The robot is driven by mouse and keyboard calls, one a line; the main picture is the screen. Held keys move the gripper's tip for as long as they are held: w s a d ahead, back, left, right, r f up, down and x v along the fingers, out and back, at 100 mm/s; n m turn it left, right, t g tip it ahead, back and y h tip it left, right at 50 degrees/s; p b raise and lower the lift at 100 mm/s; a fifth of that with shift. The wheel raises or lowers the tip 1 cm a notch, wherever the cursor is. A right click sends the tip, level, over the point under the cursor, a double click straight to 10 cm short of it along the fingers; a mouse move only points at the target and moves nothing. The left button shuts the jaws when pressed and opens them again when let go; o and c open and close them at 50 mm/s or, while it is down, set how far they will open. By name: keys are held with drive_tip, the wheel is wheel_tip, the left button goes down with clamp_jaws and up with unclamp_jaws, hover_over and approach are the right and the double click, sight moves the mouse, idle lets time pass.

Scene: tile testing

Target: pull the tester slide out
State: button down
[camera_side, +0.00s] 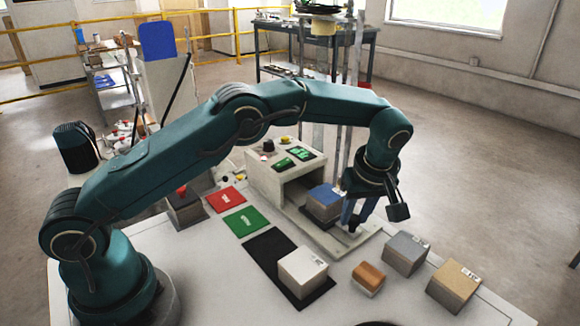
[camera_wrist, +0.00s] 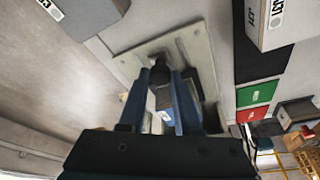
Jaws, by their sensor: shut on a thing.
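The tester (camera_side: 283,178) is a pale box with green displays on top, standing near the middle of the table in the side view. A pale slide plate (camera_side: 346,246) extends from its open front toward the right. A blue-topped block (camera_side: 325,203) sits on the slide, outside the box mouth. My gripper (camera_side: 354,226) points down at the slide's outer end. In the wrist view my gripper (camera_wrist: 168,82) is shut on a dark knob (camera_wrist: 160,72) on the slide plate (camera_wrist: 199,50). The block shows partly between the fingers, mostly hidden.
A white block (camera_side: 303,272) sits on a black mat (camera_side: 265,247). A small brown block (camera_side: 368,278), a grey block (camera_side: 405,253) and a tan block (camera_side: 454,285) stand in front of the slide. Green (camera_side: 246,220) and red (camera_side: 226,200) mats and a red-button box (camera_side: 184,212) lie left.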

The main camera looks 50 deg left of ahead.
drive_tip(key=shift+d, duration=0.25)
drive_tip(key=c, duration=0.6)
unclamp_jaws()
drive_tip(key=shift+c, duration=0.2)
drive_tip(key=shift+a+r, duration=0.1)
drive_tip(key=shift+r, duration=2.9)
